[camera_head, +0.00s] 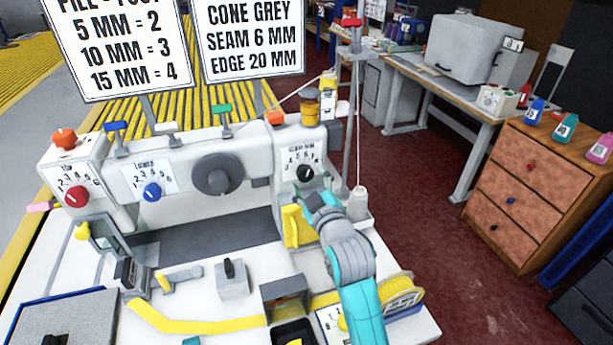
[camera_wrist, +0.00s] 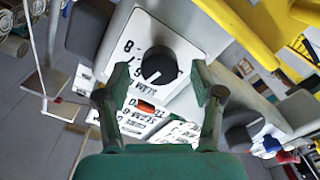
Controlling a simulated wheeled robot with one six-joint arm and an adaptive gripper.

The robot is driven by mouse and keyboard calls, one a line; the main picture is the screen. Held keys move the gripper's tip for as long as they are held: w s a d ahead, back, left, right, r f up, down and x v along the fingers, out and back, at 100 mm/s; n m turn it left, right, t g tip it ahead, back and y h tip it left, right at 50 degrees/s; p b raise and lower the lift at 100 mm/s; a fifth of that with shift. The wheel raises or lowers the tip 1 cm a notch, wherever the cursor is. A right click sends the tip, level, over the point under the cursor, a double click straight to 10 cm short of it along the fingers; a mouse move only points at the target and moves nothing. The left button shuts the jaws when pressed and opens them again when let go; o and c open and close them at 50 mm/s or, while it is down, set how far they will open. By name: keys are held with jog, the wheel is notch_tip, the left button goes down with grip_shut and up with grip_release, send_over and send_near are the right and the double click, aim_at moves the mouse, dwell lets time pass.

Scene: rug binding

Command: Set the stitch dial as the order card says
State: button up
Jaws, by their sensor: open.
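The order card (camera_head: 253,42) stands at the top and reads "CONE GREY, SEAM 6 MM, EDGE 20 MM". The black stitch dial (camera_head: 305,173) sits on the machine's right front, under a small numbered label. In the wrist view the dial (camera_wrist: 157,65) has a white pointer line aimed to the lower left; the label's 8 and 7 show at its left, but I cannot tell which number the pointer meets. My gripper (camera_head: 314,197) is just below the dial in the head view. In the wrist view my gripper (camera_wrist: 160,94) is open, its fingers apart on either side of the dial, without clear contact.
A red dial (camera_head: 75,196), a blue dial (camera_head: 152,192) and a large grey knob (camera_head: 212,174) sit further left on the machine. A yellow part (camera_head: 294,226) is close to my gripper's left. A thread stand (camera_head: 358,120) rises just to the right.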

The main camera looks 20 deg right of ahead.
jog(key=s, duration=0.9)
jog(key=shift+s, duration=0.4)
jog(key=s+f+m, duration=0.1)
jog(key=s+f, duration=0.4)
jog(key=s, duration=0.1)
jog(key=s+f+m+g, duration=0.1)
jog(key=s+f, duration=0.4)
jog(key=s, duration=0.1)
jog(key=s+f+m, duration=0.1)
jog(key=s+f, duration=0.4)
jog(key=s, duration=0.1)
jog(key=shift+g, duration=0.3)
jog(key=s+f+m+g, duration=0.1)
jog(key=s+m, duration=0.3)
jog(key=s, duration=1.9)
jog(key=shift+s+f+g, duration=0.3)
jog(key=shift+f, duration=0.1)
